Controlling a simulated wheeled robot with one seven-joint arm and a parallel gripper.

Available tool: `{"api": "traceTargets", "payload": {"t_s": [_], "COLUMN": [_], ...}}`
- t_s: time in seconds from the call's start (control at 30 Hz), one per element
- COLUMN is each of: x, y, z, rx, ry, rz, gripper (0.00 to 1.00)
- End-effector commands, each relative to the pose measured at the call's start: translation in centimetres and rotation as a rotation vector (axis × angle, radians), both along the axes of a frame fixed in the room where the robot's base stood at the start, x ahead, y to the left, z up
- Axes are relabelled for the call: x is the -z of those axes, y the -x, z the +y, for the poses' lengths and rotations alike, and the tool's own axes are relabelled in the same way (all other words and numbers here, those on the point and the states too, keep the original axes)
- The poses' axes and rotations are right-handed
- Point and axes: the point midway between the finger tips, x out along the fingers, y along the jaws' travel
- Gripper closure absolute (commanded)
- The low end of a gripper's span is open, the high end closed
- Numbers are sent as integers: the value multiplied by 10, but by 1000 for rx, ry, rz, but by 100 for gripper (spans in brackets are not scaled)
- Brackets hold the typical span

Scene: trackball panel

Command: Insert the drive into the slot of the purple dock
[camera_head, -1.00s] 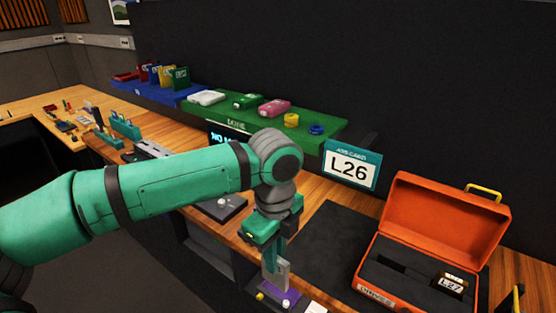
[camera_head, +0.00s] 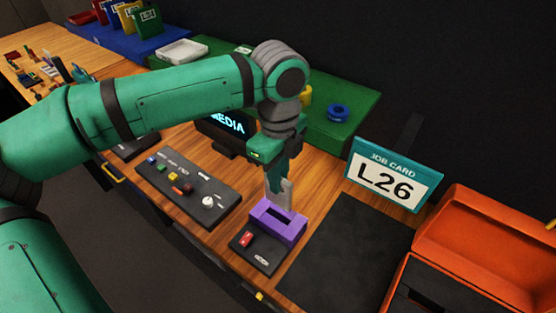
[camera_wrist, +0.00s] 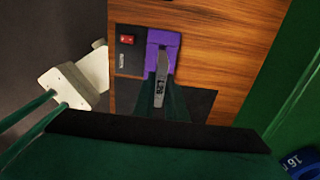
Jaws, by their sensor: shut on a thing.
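My gripper (camera_head: 277,170) is shut on the drive and points down above the purple dock. The drive (camera_head: 280,193) is a thin grey piece held upright; in the wrist view the drive (camera_wrist: 161,82) shows a pale label with dark letters, not clearly legible. The purple dock (camera_head: 290,236) stands on a dark base plate with its dark slot facing up. It also shows in the wrist view (camera_wrist: 170,38). The drive's lower end overlaps the dock's back rim in the head view; I cannot tell whether it touches or enters the slot.
The dock's base carries a red switch (camera_head: 247,238). A dark panel with coloured buttons and a white ball (camera_head: 185,185) lies left. A black mat (camera_head: 345,250), an L26 job card (camera_head: 392,180) and an orange case (camera_head: 480,255) are right. A green shelf (camera_head: 335,115) is behind.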

Motion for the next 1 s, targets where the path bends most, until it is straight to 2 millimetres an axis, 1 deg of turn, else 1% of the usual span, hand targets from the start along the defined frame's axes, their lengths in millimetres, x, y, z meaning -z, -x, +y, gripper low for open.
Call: {"api": "traceTargets", "payload": {"t_s": [0.17, 0.57, 0.8, 1.0], "x": [6, 32, 48, 56], "y": [0, 0, 0, 0], "z": [0, -1, 4, 3], "rx": [0, 1, -7, -4], "ry": [1, 1, 0, 1], "rz": [1, 1, 1, -1], "gripper": [100, 100, 100, 100]}}
